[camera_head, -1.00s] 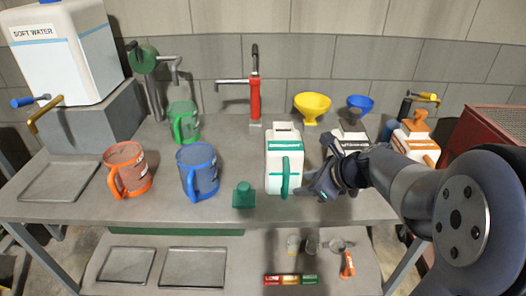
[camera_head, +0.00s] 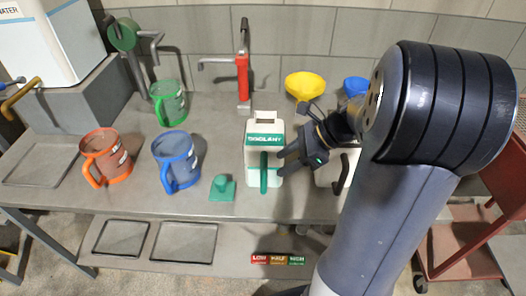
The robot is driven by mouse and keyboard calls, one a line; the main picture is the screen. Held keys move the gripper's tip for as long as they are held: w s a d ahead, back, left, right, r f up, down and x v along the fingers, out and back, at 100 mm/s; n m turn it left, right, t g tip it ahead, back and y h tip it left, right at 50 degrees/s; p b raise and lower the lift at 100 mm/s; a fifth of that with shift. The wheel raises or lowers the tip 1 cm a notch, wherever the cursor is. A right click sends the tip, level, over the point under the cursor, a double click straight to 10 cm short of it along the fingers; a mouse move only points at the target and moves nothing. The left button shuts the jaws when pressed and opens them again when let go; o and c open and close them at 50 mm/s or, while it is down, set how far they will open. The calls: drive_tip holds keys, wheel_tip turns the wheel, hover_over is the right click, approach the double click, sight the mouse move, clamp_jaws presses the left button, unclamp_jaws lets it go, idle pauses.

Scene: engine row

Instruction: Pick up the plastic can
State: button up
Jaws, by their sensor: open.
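A white plastic can (camera_head: 250,150) with a green label band and green handle (camera_head: 264,174) stands upright on the workbench. Its label seems to read "COOLANT". My gripper (camera_head: 282,164) is open, with its fingers pointing left, close to the right side of this can near the handle. I cannot tell whether the fingertips touch it. A second white can (camera_head: 324,176) with a dark handle stands to the right, partly hidden by my gripper and arm.
Blue (camera_head: 178,163), orange (camera_head: 106,158) and green (camera_head: 169,103) jugs stand to the left. A red tap (camera_head: 242,78) and yellow funnel (camera_head: 305,86) are behind. A red cart (camera_head: 461,253) stands at right.

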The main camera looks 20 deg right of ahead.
sight(265, 156)
drive_tip(key=x, duration=0.5)
drive_tip(key=shift+a+f, duration=0.2)
drive_tip(key=shift+f, duration=0.1)
clamp_jaws()
idle(1.1)
drive_tip(key=shift+w+r, duration=0.1)
drive_tip(key=shift+r, duration=0.05)
